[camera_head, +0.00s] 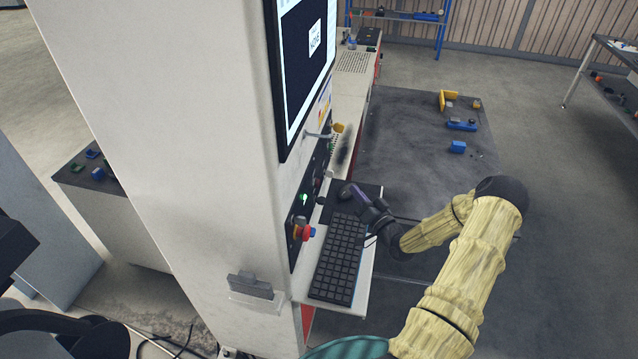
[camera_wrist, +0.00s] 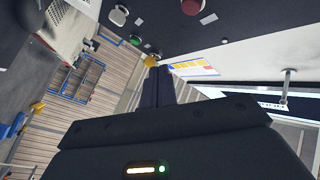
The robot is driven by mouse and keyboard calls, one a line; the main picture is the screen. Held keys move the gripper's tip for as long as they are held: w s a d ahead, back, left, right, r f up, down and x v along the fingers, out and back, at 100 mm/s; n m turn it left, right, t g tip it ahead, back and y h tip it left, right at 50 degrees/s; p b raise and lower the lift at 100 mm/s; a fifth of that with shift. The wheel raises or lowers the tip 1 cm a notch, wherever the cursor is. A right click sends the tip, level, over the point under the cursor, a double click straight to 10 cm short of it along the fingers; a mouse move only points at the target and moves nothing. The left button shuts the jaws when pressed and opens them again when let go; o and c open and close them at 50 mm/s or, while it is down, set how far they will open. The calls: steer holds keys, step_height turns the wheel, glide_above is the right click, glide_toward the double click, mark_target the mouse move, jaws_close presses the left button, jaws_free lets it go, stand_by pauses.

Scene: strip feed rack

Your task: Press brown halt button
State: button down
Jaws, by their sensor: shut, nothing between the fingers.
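A dark reddish-brown round button (camera_wrist: 191,6) sits on the dark control panel (camera_wrist: 245,18) at the top edge of the wrist view, partly cut off. I cannot tell which panel knob it is in the head view. My gripper (camera_head: 350,192) is in front of the panel, above the keyboard shelf. Its two dark fingers (camera_wrist: 158,75) are together and empty in the wrist view. They appear apart from the button, which lies above and right of their tips there.
A green button (camera_wrist: 135,39) and a white button (camera_wrist: 118,15) share the panel. A red stop knob (camera_head: 308,232) and a lit green button (camera_head: 303,197) show in the head view. A keyboard (camera_head: 340,258) lies below, and a monitor (camera_head: 305,70) is mounted above.

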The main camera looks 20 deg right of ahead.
mark_target(317, 183)
steer(key=w+a, duration=0.4)
steer(key=a, duration=0.2)
steer(key=shift+w+a, duration=0.15)
steer(key=shift+w, duration=0.05)
steer(key=shift+a, duration=0.15)
stand_by(1.9)
steer(key=shift+w+a, duration=0.2)
steer(key=shift+a, duration=0.05)
steer(key=shift+w+a, duration=0.25)
steer(key=shift+a, duration=0.15)
stand_by(1.1)
steer(key=shift+s+d+b, duration=0.5)
steer(key=shift+d, duration=0.25)
